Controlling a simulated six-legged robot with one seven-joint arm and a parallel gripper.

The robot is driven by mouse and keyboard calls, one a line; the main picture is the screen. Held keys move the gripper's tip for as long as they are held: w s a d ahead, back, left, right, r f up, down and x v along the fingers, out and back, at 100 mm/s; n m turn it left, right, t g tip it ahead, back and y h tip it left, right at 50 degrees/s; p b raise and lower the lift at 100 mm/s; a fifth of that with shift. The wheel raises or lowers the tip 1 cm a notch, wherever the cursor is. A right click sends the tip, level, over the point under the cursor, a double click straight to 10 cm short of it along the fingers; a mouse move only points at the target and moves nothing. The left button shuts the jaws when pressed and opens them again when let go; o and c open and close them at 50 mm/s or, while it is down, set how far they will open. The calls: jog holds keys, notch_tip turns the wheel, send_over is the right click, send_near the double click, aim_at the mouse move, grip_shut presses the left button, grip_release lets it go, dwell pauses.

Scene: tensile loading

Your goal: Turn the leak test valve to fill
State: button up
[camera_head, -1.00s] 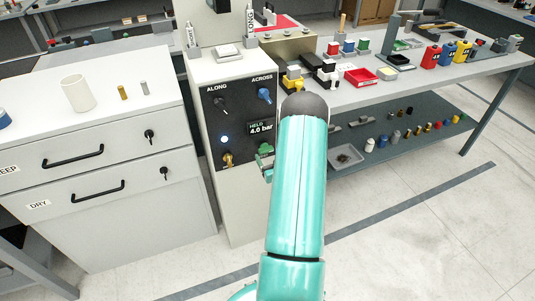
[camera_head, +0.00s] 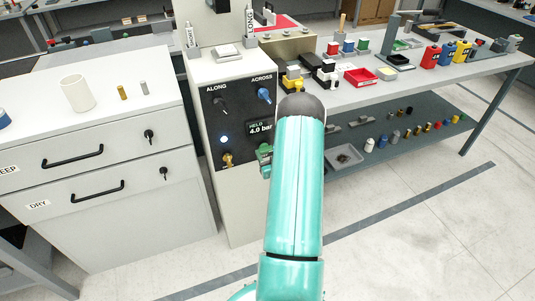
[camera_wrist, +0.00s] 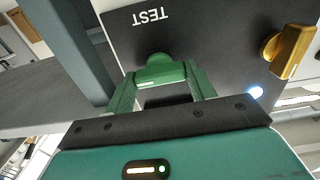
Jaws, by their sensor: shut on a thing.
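In the wrist view, my gripper (camera_wrist: 163,92) has its two green fingers on either side of a green knob (camera_wrist: 158,68) on the dark panel (camera_wrist: 215,35). It is shut on that knob. The upside-down word TEST stands near the knob. A brass valve handle (camera_wrist: 290,50) is to the right, apart from my fingers. In the head view, the brass valve handle (camera_head: 227,159) sits low on the panel, left of my green gripper parts (camera_head: 265,155). My arm covers much of the gripper there. The display (camera_head: 260,128) reads 4.0 bar.
Above are the ALONG knob (camera_head: 220,104) and the blue ACROSS knob (camera_head: 264,95). A blue-white light (camera_head: 224,139) is lit. A white drawer cabinet (camera_head: 95,165) stands left. A workbench (camera_head: 360,95) with parts is right. The front floor is clear.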

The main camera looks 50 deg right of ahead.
jog(key=n, duration=0.4)
jog(key=shift+w+n, duration=0.1)
jog(key=shift+n, duration=0.2)
jog(key=n, duration=0.4)
jog(key=shift+n, duration=0.3)
jog(key=n, duration=0.4)
jog(key=shift+n, duration=2.2)
jog(key=o, duration=1)
